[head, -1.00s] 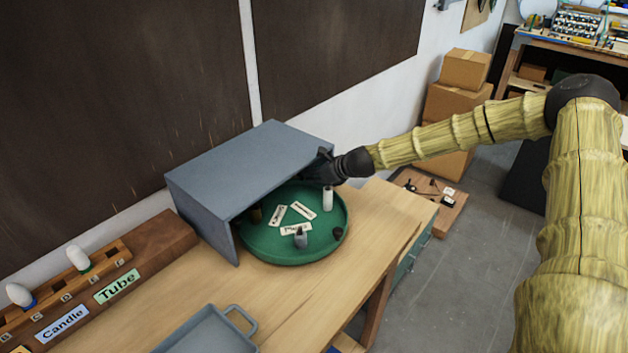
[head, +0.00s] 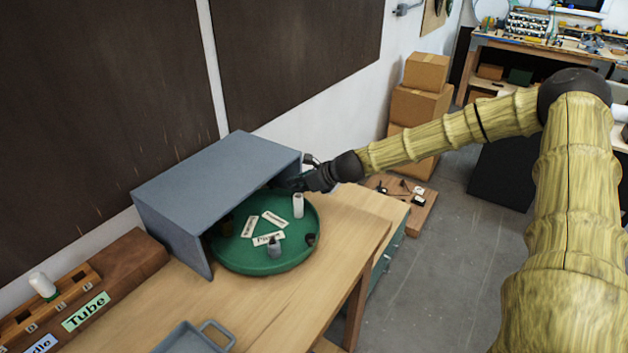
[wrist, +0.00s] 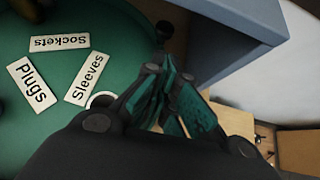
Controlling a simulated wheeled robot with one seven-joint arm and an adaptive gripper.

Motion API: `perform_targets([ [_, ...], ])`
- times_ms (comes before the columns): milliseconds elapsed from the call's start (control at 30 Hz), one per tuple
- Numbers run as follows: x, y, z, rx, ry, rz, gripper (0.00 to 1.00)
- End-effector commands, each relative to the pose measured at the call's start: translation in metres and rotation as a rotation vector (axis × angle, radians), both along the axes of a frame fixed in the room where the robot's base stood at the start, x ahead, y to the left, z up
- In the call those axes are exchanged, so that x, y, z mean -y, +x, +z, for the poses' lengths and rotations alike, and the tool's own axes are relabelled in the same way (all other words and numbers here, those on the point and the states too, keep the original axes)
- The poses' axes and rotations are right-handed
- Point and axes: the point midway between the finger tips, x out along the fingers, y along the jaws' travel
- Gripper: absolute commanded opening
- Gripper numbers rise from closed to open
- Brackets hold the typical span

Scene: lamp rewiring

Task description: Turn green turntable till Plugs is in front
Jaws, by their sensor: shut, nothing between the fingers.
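The green turntable (head: 236,262) stands on the wooden bench, its back part under a grey-blue hood. In the wrist view its green surface (wrist: 115,35) carries three white labels: Plugs (wrist: 31,85), Sockets (wrist: 60,42) and Sleeves (wrist: 87,78). In the head view, the Plugs label (head: 269,238) lies toward the front, partly behind a grey item (head: 274,248). A white cylinder (head: 298,205) stands near the right rim, with a small dark item (head: 310,239) below it. My gripper (wrist: 172,108) is shut and empty, at the turntable's back right edge beside the hood. Whether it touches the rim is unclear.
The hood (head: 215,180) covers the turntable's back and left. A grey tray (head: 190,340) and a wooden rack with a Tube label (head: 86,311) are at the front left. Bare bench (head: 345,225) lies right of the turntable. Cardboard boxes (head: 418,105) stand behind.

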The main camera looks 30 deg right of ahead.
Motion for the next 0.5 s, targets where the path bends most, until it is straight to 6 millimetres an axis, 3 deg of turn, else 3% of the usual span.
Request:
perform_targets([
  [500,0.018,-0.026,0.023,0.002,0.001,-0.003,0.0],
])
